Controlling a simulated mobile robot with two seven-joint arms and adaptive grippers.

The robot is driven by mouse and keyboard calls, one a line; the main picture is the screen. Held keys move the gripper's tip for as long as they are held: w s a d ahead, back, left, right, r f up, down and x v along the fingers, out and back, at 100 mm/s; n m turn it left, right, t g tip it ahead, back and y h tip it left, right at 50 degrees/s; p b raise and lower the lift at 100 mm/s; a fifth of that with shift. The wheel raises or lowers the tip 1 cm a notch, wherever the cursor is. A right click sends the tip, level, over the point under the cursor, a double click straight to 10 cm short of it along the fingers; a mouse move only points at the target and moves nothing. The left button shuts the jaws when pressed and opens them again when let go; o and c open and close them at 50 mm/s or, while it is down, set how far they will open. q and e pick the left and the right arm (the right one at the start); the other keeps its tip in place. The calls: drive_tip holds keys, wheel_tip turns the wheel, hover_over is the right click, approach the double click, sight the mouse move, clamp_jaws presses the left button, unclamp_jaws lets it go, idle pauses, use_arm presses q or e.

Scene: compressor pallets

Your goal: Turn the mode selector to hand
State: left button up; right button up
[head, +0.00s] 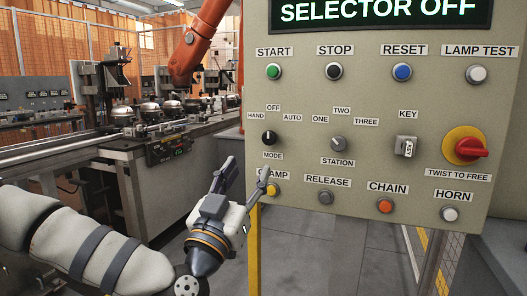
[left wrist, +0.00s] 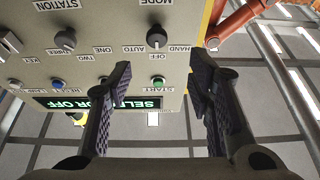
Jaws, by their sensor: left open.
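The mode selector (head: 268,138) is a small black knob on the beige control panel, with HAND to its left, OFF above and AUTO to its right. Its pale pointer mark appears to point up at OFF. The display (head: 380,10) reads "SELECTOR OFF". My left gripper (head: 247,172) is open and empty, below and slightly left of the knob in the head view. In the left wrist view the panel is upside down; the mode knob (left wrist: 156,38) shows beyond and between the open fingers (left wrist: 160,78), apart from them. My right gripper is out of view.
The station selector (head: 338,144), key switch (head: 405,146) and red twist knob (head: 469,149) are on the same panel. A yellow button (head: 272,189) sits close to my left fingertip, its label partly covered. A conveyor (head: 150,135) and orange robot arm (head: 193,50) stand behind, left.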

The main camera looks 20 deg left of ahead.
sight(269, 138)
use_arm(q)
drive_tip(key=x, duration=1.1)
drive_tip(key=shift+d, duration=0.2)
drive_tip(key=shift+c, duration=0.3)
clamp_jaws()
